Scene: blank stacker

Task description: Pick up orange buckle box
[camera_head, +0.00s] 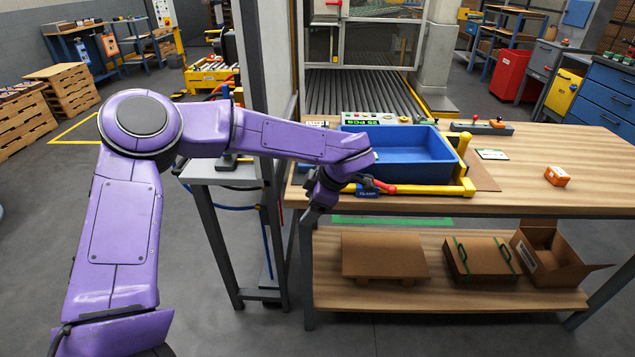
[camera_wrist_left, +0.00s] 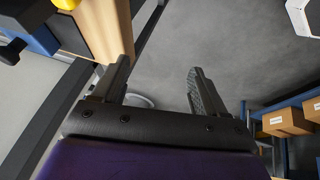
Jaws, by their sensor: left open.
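A small orange box (camera_head: 557,176) with white markings lies on the right part of the wooden tabletop, near its front edge. It appears to be the orange buckle box, and nothing touches it. My left gripper (camera_head: 316,205) is at the table's front left edge, far to the left of the box. The orange box does not show in that view. My right gripper is in neither view.
A blue tray (camera_head: 408,180) in a yellow-railed frame stands on the wooden table (camera_head: 530,203), between my left gripper and the box. A control bar (camera_head: 482,128) and a card (camera_head: 491,154) lie behind. Bare tabletop surrounds the box. Cardboard boxes (camera_head: 385,256) sit on the lower shelf.

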